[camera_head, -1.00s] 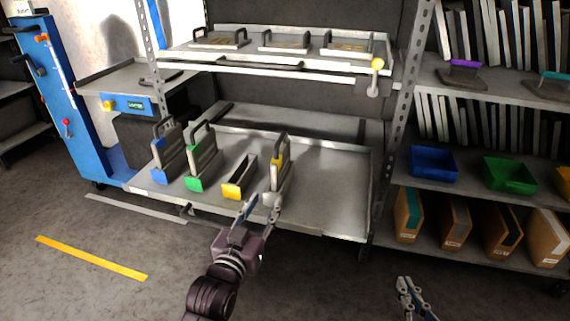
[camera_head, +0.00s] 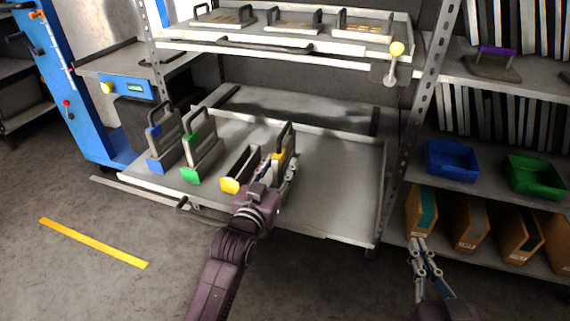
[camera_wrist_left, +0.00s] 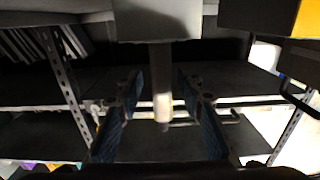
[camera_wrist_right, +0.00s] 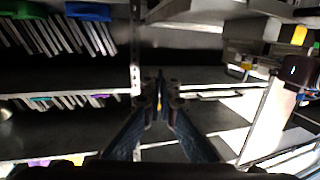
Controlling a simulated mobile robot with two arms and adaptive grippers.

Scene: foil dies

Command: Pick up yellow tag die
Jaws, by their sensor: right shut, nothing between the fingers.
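The yellow tag die (camera_head: 281,163) stands upright on the lower shelf tray, partly hidden by my left gripper. Its dark handle (camera_head: 286,136) rises above its yellow tag. My left gripper (camera_head: 282,172) is at the near side of the die.
Left of the die are a yellow-fronted open holder (camera_head: 232,184), a green-tagged die (camera_head: 202,139) and a blue-tagged die (camera_head: 165,141). The tray (camera_head: 338,185) is clear to the right. The upper shelf (camera_head: 300,46) overhangs behind, and a perforated post (camera_head: 419,125) stands right.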

